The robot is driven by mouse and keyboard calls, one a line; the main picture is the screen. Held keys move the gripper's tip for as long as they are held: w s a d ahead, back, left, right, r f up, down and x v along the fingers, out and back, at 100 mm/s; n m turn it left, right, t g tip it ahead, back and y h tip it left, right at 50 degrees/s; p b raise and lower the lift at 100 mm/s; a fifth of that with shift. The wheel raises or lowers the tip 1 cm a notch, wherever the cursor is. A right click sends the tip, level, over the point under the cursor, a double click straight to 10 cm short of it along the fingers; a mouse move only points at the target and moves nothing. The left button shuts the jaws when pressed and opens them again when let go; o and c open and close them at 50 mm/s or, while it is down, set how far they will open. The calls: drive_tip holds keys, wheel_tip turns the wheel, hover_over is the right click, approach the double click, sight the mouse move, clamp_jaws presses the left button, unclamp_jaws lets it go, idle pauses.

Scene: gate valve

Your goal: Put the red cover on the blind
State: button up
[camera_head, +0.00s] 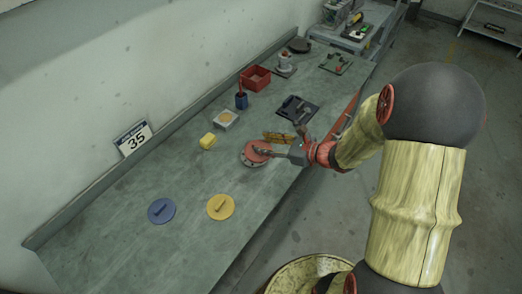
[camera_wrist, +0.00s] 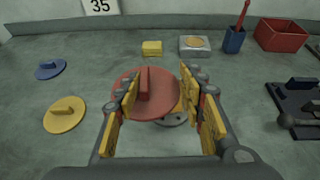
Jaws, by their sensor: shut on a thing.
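The red cover (camera_wrist: 128,108) is a round disc with an upright bar handle. My gripper (camera_wrist: 159,88) is shut on it, its yellow-padded fingers at either side of the handle. The blind (camera_wrist: 176,119) is a grey round piece on the bench, mostly hidden under the cover in the wrist view. In the head view the red cover (camera_head: 256,154) lies over the blind (camera_head: 246,161), whose grey rim shows at the left and front. I cannot tell whether the two touch. My gripper (camera_head: 265,150) reaches in from the right.
A blue cover (camera_head: 161,210) and a yellow cover (camera_head: 220,207) lie to the left. Behind are a yellow block (camera_head: 207,141), a pale box (camera_head: 226,118), a blue cup (camera_head: 241,101) and a red bin (camera_head: 255,78). A black tray (camera_head: 297,108) lies beyond. The front left bench is clear.

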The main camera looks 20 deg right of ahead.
sight(261, 143)
drive_tip(key=w+f+b, duration=0.1)
drive_tip(key=w+f, duration=0.1)
drive_tip(key=f, duration=0.1)
drive_tip(key=w+f+b, duration=0.1)
drive_tip(key=w+f, duration=0.2)
drive_tip(key=shift+w+f, duration=0.15)
drive_tip(key=shift+w, duration=0.2)
drive_tip(key=shift+w+f+b, duration=0.15)
drive_tip(key=shift+f+b, duration=0.35)
drive_tip(key=shift+f, duration=1.05)
drive_tip(key=shift+f, duration=0.1)
drive_tip(key=o, duration=1.1)
